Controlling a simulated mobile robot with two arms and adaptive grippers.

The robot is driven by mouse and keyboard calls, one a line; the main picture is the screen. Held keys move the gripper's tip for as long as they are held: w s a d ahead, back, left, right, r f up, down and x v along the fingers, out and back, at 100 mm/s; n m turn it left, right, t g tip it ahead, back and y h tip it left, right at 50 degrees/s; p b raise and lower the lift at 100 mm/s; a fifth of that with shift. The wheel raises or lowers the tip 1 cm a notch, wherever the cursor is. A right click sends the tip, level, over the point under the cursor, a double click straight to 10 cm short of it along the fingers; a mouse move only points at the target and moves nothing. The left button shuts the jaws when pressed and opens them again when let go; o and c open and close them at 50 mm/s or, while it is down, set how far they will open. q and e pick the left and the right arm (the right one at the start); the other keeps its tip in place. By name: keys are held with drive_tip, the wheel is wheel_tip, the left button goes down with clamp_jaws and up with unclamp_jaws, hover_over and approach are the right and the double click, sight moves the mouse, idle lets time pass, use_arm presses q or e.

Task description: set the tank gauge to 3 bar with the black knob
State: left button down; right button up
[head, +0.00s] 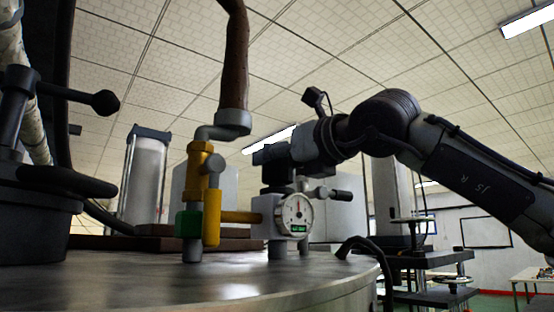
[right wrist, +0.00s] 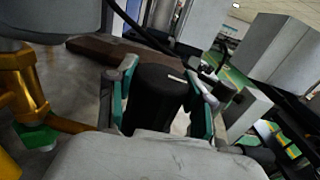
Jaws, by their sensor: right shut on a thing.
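The tank gauge (head: 296,215) is a round white dial on the front of a grey regulator block (head: 262,206) on the tank lid. Its needle points roughly straight up; the numbers are too small to read. The black knob (right wrist: 158,92) is a dark cylinder with a pale line on its top, and it stands on the block. My right gripper (head: 275,172) is above the block, pointing down. In the right wrist view its teal-edged fingers (right wrist: 165,103) are shut around the knob, one on each side. My left gripper is in neither view.
A yellow valve pipe (head: 198,180) with a green part and a brown hose (head: 234,60) stands left of the gauge. A black clamp with a ball-ended lever (head: 104,103) is at far left. The metal lid (head: 215,280) is bare in front.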

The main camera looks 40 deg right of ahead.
drive_tip(key=shift+r+n+y+p, duration=0.2)
drive_tip(key=shift+n+y+p, duration=0.1)
drive_tip(key=shift+y+p, duration=0.2)
drive_tip(key=n+y+p, duration=0.1)
drive_tip(key=y+p, duration=0.1)
drive_tip(key=y, duration=0.1)
drive_tip(key=n+y+p, duration=0.2)
drive_tip(key=p, duration=0.1)
drive_tip(key=shift+r+n+g+y, duration=0.15)
drive_tip(key=shift+n+g+y, duration=0.15)
drive_tip(key=shift+g+y, duration=0.1)
drive_tip(key=shift+f+n+y+p, duration=0.2)
drive_tip(key=shift+n+y+p, duration=0.1)
drive_tip(key=shift+n+y, duration=0.15)
drive_tip(key=shift+f, duration=0.1)
drive_tip(key=o, duration=1.2)
